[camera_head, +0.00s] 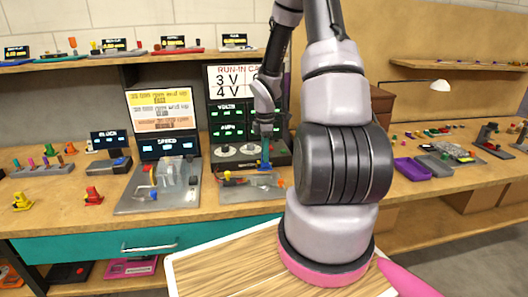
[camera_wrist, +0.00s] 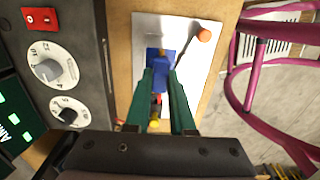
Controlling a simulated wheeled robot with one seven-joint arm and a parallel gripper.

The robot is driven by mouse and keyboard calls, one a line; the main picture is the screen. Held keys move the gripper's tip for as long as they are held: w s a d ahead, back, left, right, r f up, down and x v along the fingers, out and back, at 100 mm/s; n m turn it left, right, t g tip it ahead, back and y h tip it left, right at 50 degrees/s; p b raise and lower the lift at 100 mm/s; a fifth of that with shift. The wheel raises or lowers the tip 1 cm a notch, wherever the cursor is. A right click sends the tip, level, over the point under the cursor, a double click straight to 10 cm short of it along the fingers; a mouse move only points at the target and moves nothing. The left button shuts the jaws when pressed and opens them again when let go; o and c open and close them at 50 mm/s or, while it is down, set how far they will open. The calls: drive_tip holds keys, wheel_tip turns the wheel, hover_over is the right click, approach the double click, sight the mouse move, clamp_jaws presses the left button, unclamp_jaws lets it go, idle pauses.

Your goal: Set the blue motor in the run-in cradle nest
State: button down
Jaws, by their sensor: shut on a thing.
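My gripper (camera_wrist: 160,76) has green fingers shut on the blue motor (camera_wrist: 160,68). In the head view my gripper (camera_head: 265,140) points down and the blue motor (camera_head: 265,160) hangs below it as a small upright blue shape. The run-in cradle appears to be on the pale plate (camera_head: 240,195) under it, in front of the RUN-IN panel. The plate (camera_wrist: 190,30) also shows in the wrist view, with an orange knob (camera_wrist: 204,35) to the right of the motor. The motor and fingers cover the nest. I cannot tell whether the motor touches it.
The dial panel (camera_wrist: 55,75) stands close on the left in the wrist view. A grey plate with a clear guard (camera_head: 172,173) stands left of the cradle in the head view. A red piece (camera_head: 93,195) and a yellow piece (camera_head: 21,201) sit further left. Purple trays (camera_head: 412,168) lie right.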

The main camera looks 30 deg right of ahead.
sight(265, 166)
drive_tip(key=shift+f, duration=2.75)
drive_tip(key=shift+a+f, duration=0.1)
drive_tip(key=shift+f, duration=0.05)
drive_tip(key=c, duration=0.7)
unclamp_jaws()
wheel_tip(265, 166, up, 11)
drive_tip(key=shift+r, duration=0.15)
drive_tip(key=s+a+r+m+t, duration=0.1)
drive_tip(key=s+a+r+m, duration=0.15)
drive_tip(key=r, duration=0.45)
drive_tip(key=s+a+r+m+t, duration=0.1)
drive_tip(key=s+a+r+m, duration=0.1)
drive_tip(key=r+m, duration=0.3)
drive_tip(key=s+a+r+m+t, duration=0.1)
drive_tip(key=s+a+r+m, duration=0.15)
drive_tip(key=r, duration=0.55)
drive_tip(key=s+a+r+m+t, duration=0.1)
drive_tip(key=s+a+r+m, duration=0.1)
drive_tip(key=s+r+m, duration=0.1)
drive_tip(key=s+a+r+m+t+y, duration=0.1)
drive_tip(key=s+a+r+m, duration=0.1)
drive_tip(key=s, duration=0.3)
drive_tip(key=s+a+r+m+t+y, duration=0.1)
drive_tip(key=s+a+r+m+t, duration=0.1)
drive_tip(key=s+r+m, duration=0.2)
drive_tip(key=shift+s+a+r, duration=0.15)
drive_tip(key=shift+s+r, duration=0.2)
drive_tip(key=shift+r, duration=0.25)
